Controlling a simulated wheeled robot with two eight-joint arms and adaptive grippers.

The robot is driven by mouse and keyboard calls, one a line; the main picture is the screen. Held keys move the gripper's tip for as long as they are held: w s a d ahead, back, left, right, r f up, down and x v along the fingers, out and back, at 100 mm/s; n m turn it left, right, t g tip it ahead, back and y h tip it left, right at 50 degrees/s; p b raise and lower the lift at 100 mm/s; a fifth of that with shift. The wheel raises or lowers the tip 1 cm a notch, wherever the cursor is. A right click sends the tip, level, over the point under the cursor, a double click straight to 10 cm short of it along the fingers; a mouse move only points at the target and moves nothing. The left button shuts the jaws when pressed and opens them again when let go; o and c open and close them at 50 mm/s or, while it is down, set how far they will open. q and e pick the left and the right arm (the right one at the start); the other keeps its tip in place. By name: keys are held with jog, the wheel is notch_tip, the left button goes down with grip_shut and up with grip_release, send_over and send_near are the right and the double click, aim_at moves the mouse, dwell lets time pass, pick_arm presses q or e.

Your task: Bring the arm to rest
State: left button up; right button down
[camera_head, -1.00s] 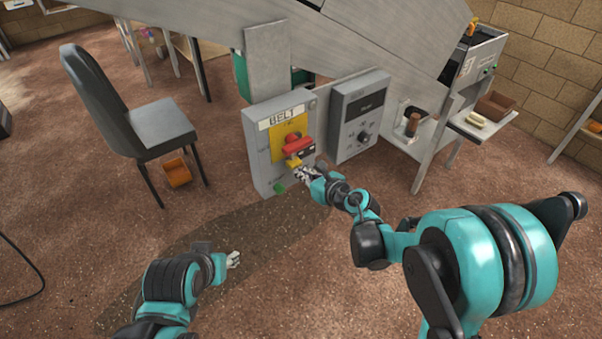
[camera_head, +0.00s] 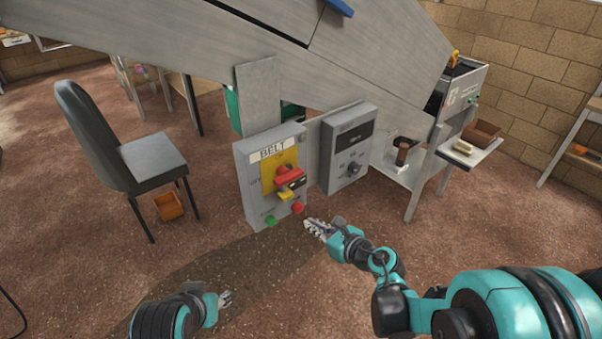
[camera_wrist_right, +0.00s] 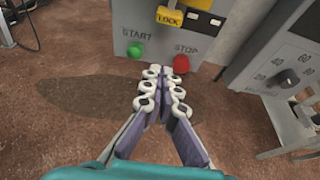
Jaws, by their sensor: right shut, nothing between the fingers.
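My right gripper (camera_head: 312,228) is shut and empty, held in front of and below the belt control box. It also shows in the right wrist view (camera_wrist_right: 164,80), its fingertips just below the box's lower edge. My right arm (camera_head: 385,275) reaches in from the lower right. My left gripper (camera_head: 226,298) is at the lower left, low in the picture and away from the box; it is too small to tell whether its fingers are apart. The grey BELT box (camera_head: 250,195) has a green START button (camera_wrist_right: 135,50), a red STOP button (camera_wrist_right: 181,64) and a yellow LOCK tab (camera_wrist_right: 169,17).
A second grey box (camera_head: 335,178) with a dial is mounted to the right of the BELT box. The large grey machine (camera_head: 250,75) hangs above both. A dark chair (camera_head: 150,155) stands left, with an orange bin (camera_head: 168,206) beneath it.

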jog(key=d+r+m+t+h, duration=0.3)
jog(key=d+r+m, duration=0.2)
jog(key=r+m, duration=0.35)
jog(key=d+r+m+t+h, duration=0.3)
jog(key=d+r+m+t, duration=0.15)
jog(key=r+m, duration=0.4)
jog(key=s+d+f+m+g+h, duration=0.25)
jog(key=d+m+h, duration=0.25)
jog(key=d+m, duration=0.5)
jog(key=s+a+f+m+g+y, duration=0.1)
jog(key=s+a+f+m+g, duration=0.2)
jog(key=s+f+m, duration=0.3)
jog(key=s+a+f+m+g+y, duration=0.1)
jog(key=s+a+f+m+g, duration=0.3)
jog(key=s+m, duration=0.6)
notch_tip(320, 180, down, 3)
jog(key=shift+s+a+f+g+y, duration=0.15)
jog(key=shift+s+a+g+y, duration=0.2)
jog(key=shift+s+g, duration=0.75)
